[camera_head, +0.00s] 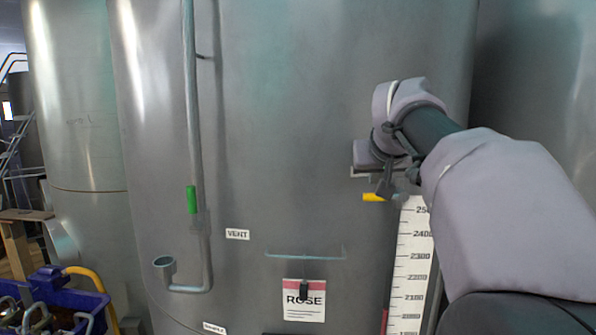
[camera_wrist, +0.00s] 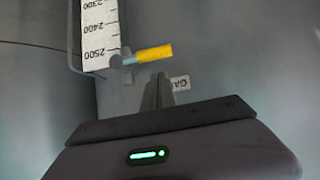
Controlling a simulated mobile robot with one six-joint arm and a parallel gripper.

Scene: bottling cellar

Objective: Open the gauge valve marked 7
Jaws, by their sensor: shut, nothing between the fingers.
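A yellow valve handle (camera_head: 373,197) is at the top of the white level scale (camera_head: 411,240) on the tank. In the wrist view, where the scale's figures are upside down, the yellow handle (camera_wrist: 154,53) lies roughly level beside the scale's 2500 end (camera_wrist: 100,55). A white label starting "GA" (camera_wrist: 180,84) is partly hidden behind my fingers; no 7 is readable. My gripper (camera_wrist: 158,80) is shut and empty, its tips close to the handle. In the head view my gripper (camera_head: 384,188) is just above and beside the handle; contact cannot be told.
A pipe with a green handle (camera_head: 191,199) and open cup end runs down the tank at left. Labels read VENT (camera_head: 237,234) and ROSE (camera_head: 304,299). A thin rail (camera_head: 305,257) juts above ROSE. A blue crate (camera_head: 60,300) stands lower left.

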